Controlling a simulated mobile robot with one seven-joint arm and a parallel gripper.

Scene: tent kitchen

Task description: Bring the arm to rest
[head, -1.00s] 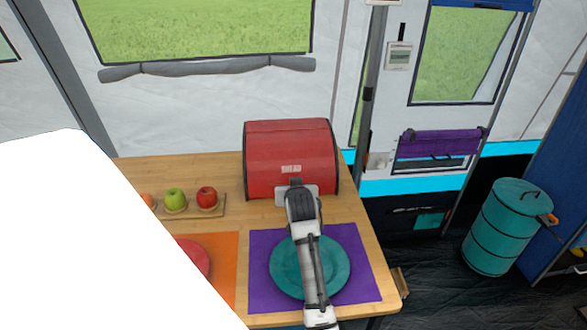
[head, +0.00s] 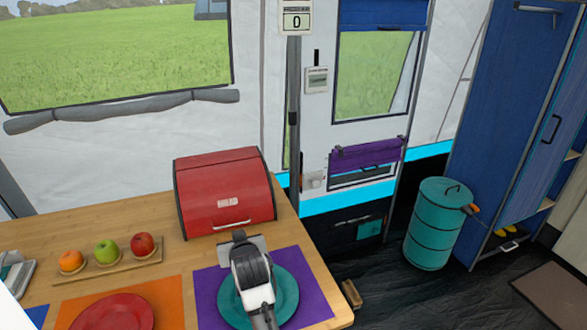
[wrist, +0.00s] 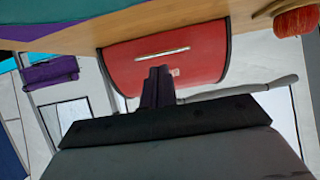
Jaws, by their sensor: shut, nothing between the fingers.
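My arm reaches in from the lower edge of the head view, over the teal plate (head: 286,310) on the purple mat (head: 318,298). My gripper (head: 238,236) is in front of the red bread box (head: 225,190), whose lid is down. In the wrist view my gripper (wrist: 158,72) has its fingers together with nothing between them. The red bread box (wrist: 200,62) with its handle shows upside down beyond the fingers there. I cannot tell the exact gap between fingertips and box.
A wooden tray (head: 105,268) with an orange and two apples lies to the left. A red plate (head: 118,312) is on an orange mat (head: 165,290). A teal barrel (head: 437,225) and a blue cabinet (head: 510,110) stand to the right beyond the table.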

